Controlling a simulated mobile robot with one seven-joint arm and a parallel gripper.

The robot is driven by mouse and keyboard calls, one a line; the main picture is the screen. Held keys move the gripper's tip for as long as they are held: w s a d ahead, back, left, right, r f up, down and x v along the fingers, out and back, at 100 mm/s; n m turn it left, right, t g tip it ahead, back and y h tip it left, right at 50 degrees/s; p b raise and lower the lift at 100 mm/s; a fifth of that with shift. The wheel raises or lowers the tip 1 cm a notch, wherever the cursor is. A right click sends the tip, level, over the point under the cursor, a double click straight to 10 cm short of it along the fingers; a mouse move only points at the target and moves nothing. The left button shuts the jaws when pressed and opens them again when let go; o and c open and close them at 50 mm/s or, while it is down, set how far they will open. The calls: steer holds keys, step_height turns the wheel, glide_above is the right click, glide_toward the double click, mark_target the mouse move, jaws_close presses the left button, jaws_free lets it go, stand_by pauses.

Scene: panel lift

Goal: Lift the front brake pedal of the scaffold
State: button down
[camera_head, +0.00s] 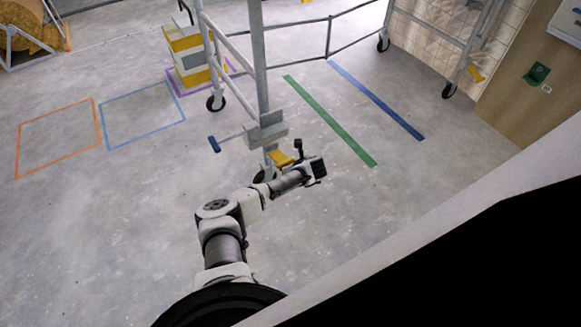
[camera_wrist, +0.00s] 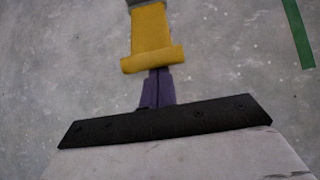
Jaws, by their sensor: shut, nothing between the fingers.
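The front brake pedal is a yellow plate with a thicker lip at its near end. In the head view the pedal (camera_head: 281,158) sticks out low at the foot of the scaffold's near post (camera_head: 258,60), above a caster partly hidden by my arm. In the wrist view the pedal (camera_wrist: 150,38) fills the top middle. My gripper (camera_wrist: 158,76) is shut and empty, its dark purple fingers pointing at the pedal. The fingertips meet the lip's near edge in the picture and their ends are hidden by it. I cannot tell whether they touch it.
A blue-ended bar (camera_head: 214,145) sticks out left of the post. A green floor stripe (camera_head: 330,122) and a blue one (camera_head: 375,101) lie to the right. Yellow and white crates (camera_head: 187,58) stand behind the scaffold. Floor at the left, with orange and blue outlines, is clear.

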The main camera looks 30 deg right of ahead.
stand_by(0.5)
steer(key=s+r+p, duration=0.2)
steer(key=s+r, duration=0.2)
steer(key=s, duration=0.4)
steer(key=shift+s+d+r, duration=0.15)
steer(key=shift+r, duration=0.25)
